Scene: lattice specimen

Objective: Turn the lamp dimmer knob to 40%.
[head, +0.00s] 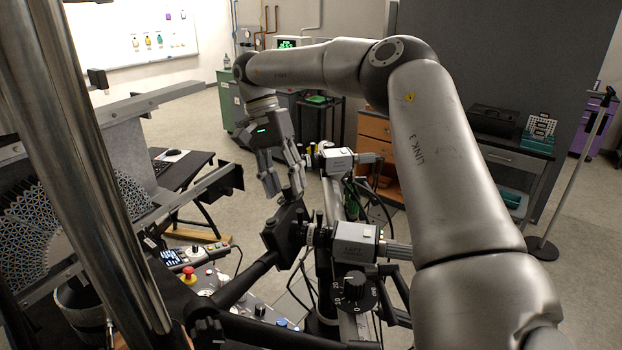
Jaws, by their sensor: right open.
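The control panel (228,292) lies at the lower left, partly hidden behind dark bars. I cannot tell whether that knob is the lamp dimmer, and no percent scale is readable. A larger black dial (354,287) with numbers around it sits under the camera marked LEFT; its marking looks like degrees. My right gripper (283,188) is open and empty, pointing down above a black block (285,231), away from the panel. My left gripper is not in view.
Two grey cameras, one nearer (355,243) and one farther (337,161), stand on a rail close to my right gripper, with loose cables. A lattice specimen (45,225) and a grey beam (205,188) are at left.

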